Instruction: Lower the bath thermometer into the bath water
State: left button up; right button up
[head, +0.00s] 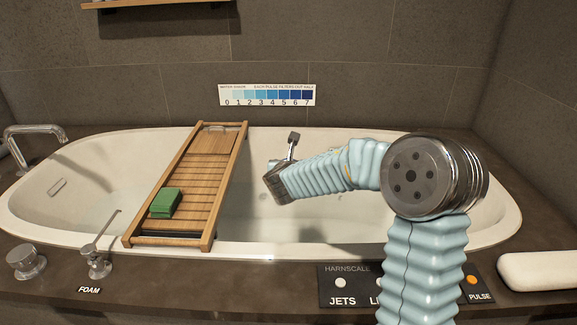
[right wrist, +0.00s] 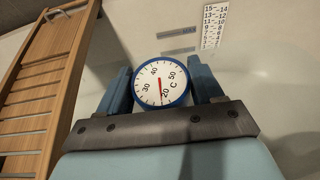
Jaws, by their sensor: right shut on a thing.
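In the head view my right arm reaches left over the white bathtub (head: 478,212), with the gripper end above the basin, right of the wooden tray. I cannot make out the thermometer in the head view. The water surface is hard to tell from the tub walls. My left gripper is not in view.
A wooden bath tray (head: 215,165) lies across the tub with a green block (head: 166,202) on it. A tap (head: 30,140) stands at the left. A blue number chart (head: 267,95) is on the back wall. A number strip (right wrist: 214,26) marks the tub wall.

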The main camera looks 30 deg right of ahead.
jog(key=o, duration=1.2)
jog(key=shift+f, duration=0.1)
jog(key=v, duration=1.3)
jog(key=shift+s+a, duration=0.25)
jog(key=shift+s, duration=0.1)
